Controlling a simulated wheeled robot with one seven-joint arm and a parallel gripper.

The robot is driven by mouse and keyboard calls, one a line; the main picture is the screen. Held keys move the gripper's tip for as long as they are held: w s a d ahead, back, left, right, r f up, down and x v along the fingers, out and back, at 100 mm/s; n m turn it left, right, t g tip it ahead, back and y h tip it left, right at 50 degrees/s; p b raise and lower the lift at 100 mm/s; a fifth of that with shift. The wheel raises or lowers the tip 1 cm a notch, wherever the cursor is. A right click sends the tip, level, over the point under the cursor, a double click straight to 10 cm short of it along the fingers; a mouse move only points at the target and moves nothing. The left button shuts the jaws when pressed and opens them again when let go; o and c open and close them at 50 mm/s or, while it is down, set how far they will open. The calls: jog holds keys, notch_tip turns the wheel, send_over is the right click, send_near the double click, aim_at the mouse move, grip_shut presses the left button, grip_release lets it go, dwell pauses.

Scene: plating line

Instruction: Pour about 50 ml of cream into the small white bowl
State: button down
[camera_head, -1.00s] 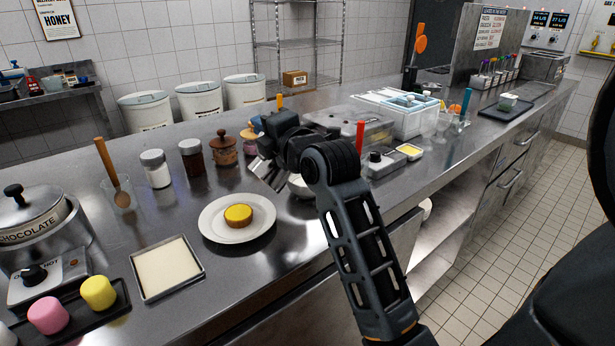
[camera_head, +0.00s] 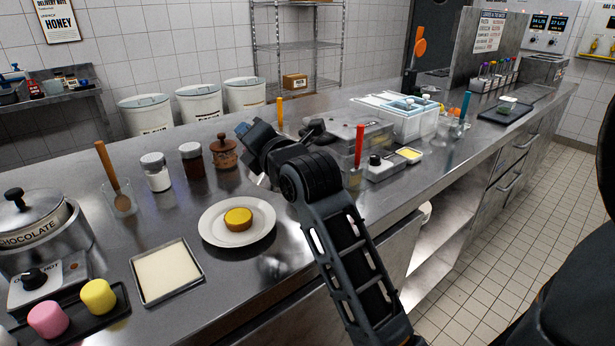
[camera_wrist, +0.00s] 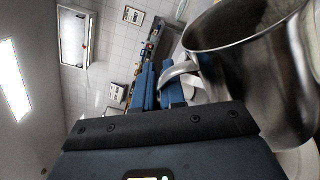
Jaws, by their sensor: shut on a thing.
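My gripper (camera_wrist: 160,88) is shut on the handle of a metal pitcher (camera_wrist: 245,85), which fills the right of the wrist view. The wrist view is rolled far over, with the ceiling at left, so the pitcher looks strongly tipped. Its inside is grey and shadowed; I cannot make out cream or a stream. In the head view my gripper (camera_head: 258,142) is above the counter behind the plate, and the pitcher is mostly hidden. The small white bowl is not clearly visible in the head view; my arm covers the spot where it stood.
A white plate (camera_head: 212,228) with a yellow-topped cake (camera_head: 238,219) lies just left of my arm. Jars (camera_head: 157,172) stand behind it. A tray (camera_head: 168,286) is at front left. A grey lidded container (camera_head: 345,128) and a white bin (camera_head: 408,122) stand right of my arm.

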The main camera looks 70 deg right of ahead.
jog(key=shift+w+a+f+n, duration=0.55)
jog(key=shift+a+f+n, duration=0.3)
jog(key=shift+f+n, duration=0.15)
jog(key=shift+w+a+f+n, duration=0.6)
jog(key=shift+a+f+n, duration=0.35)
jog(key=shift+n, duration=0.2)
jog(key=shift+w+a+f+n, duration=0.55)
jog(key=shift+a+f+n, duration=0.25)
jog(key=shift+f+n, duration=0.2)
jog(key=shift+r, duration=0.1)
